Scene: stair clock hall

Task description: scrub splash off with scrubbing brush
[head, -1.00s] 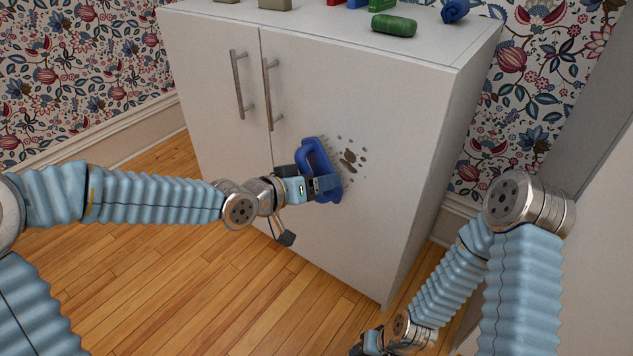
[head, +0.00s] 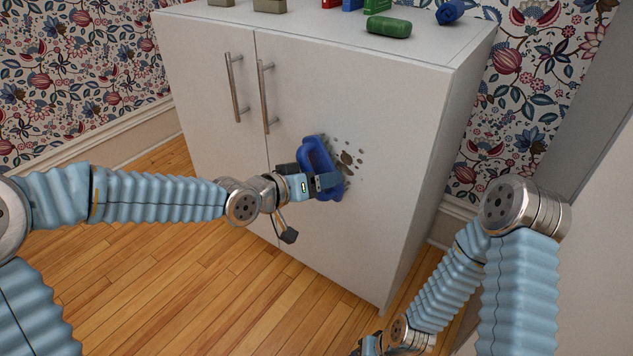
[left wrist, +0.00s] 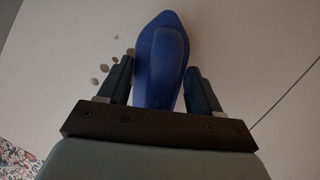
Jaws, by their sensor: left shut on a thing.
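The scrubbing brush (head: 317,165) is blue with a loop handle. It is at the right door of the white cabinet (head: 360,100), and I cannot tell for sure whether its bristles touch the door. My left gripper (head: 325,182) is shut on its handle; the brush (left wrist: 160,60) also shows between the fingers in the left wrist view. The splash (head: 347,158) is a cluster of brown spots just right of the brush, and the brush hides part of it. My right gripper (head: 368,346) is low at the bottom edge, mostly cut off.
Two bar handles (head: 265,97) stand out from the cabinet doors left of the brush. On the cabinet top lie a green roll (head: 388,27), a blue roll (head: 451,11) and several other items. Wooden floor (head: 190,290) is clear in front.

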